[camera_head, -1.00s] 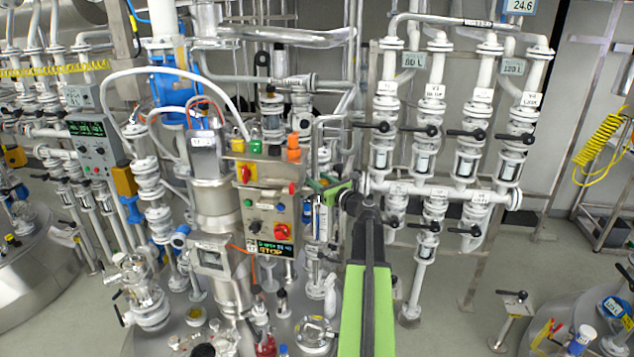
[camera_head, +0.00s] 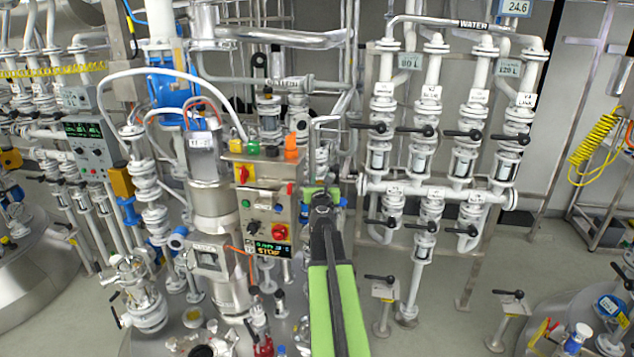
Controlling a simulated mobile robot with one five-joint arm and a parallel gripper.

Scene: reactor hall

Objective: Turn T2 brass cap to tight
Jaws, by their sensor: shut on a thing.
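My gripper (camera_head: 323,197), with green jaw parts, is at the end of my black and green arm, right of the control box (camera_head: 262,210). I see it from behind, and my wrist hides its fingertips. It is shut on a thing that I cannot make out. I cannot pick out the T2 brass cap for sure in this view; the space in front of the gripper is covered by my arm.
White pipes with black-handled valves (camera_head: 462,135) stand to the right. A steel column (camera_head: 212,190) stands left of the control box. A small yellowish round piece (camera_head: 193,317) lies low on the vessel top.

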